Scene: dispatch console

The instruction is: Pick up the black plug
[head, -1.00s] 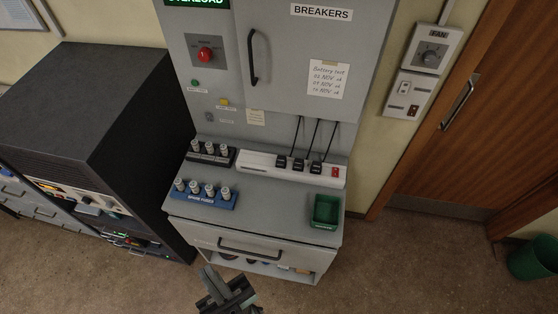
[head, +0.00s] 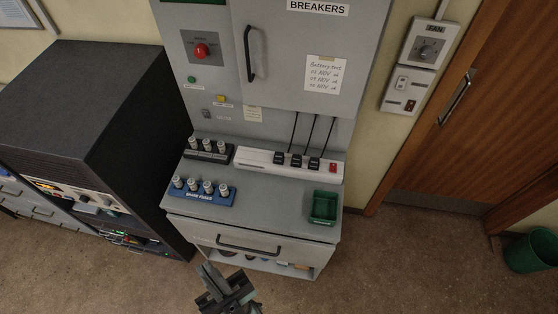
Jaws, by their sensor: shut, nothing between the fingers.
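Three black plugs stand in a white power strip (head: 250,157) at the back of the console shelf: a left plug (head: 280,159), a middle plug (head: 296,160) and a right plug (head: 314,163). A black cord rises from each toward the cabinet. A red switch (head: 333,167) is at the strip's right end. My gripper (head: 208,270) is shut and empty, low in front of the drawer, well below and to the left of the plugs and apart from them.
A blue spare-fuse rack (head: 215,199) and a black fuse holder (head: 220,158) stand left on the shelf. A green tray (head: 323,222) sits at the right front. The grey shelf between them is bare. A drawer handle (head: 250,249) juts out near my gripper.

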